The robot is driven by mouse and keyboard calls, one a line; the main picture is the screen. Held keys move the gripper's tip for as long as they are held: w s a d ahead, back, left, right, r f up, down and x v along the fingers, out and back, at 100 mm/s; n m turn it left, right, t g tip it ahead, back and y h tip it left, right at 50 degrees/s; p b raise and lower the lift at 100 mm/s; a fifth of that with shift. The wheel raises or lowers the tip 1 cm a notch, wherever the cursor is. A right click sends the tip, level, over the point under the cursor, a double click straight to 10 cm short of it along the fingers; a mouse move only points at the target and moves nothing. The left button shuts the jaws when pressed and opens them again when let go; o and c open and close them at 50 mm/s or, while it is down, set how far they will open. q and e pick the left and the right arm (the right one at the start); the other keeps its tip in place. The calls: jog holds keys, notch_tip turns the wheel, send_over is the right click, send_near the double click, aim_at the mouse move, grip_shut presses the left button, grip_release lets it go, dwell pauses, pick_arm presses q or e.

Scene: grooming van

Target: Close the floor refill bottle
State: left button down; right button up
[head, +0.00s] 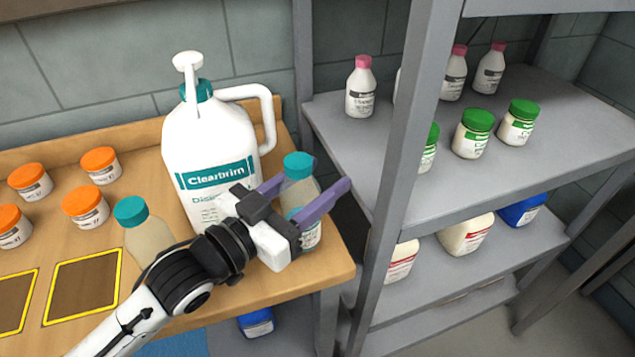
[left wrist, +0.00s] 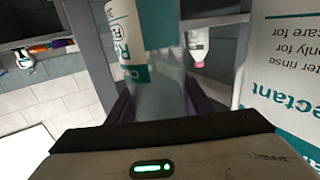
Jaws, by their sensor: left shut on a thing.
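My left gripper (head: 298,203) is shut around a translucent bottle with a teal cap (head: 298,165) and a white and teal label, near the bench's right end. The bottle (left wrist: 158,98) also shows between the fingers in the left wrist view. It looks upright and its cap sits on top; I cannot tell how tight it is. A second teal-capped bottle (head: 148,238) stands on the bench, partly hidden behind my left arm. I cannot read which bottle is the floor refill. My right gripper is not in view.
A large white Clearbrim pump jug (head: 210,150) stands close left of the held bottle. Orange-lidded jars (head: 86,207) and yellow-outlined squares (head: 85,285) are on the wooden bench (head: 235,310). A grey shelf rack (head: 400,150) with bottles and jars stands just right.

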aim_at(285, 209)
pick_arm(q)
jog(key=shift+f, duration=0.3)
jog(key=shift+f, duration=0.1)
jog(key=c, duration=0.9)
grip_release()
jog(key=shift+f, duration=0.1)
jog(key=shift+s+a, duration=0.15)
jog(key=b+v, duration=0.1)
jog(key=v, duration=0.9)
jog(key=shift+s+a, duration=0.2)
jog(key=shift+s+a+r, duration=0.3)
jog(key=shift+s, duration=0.05)
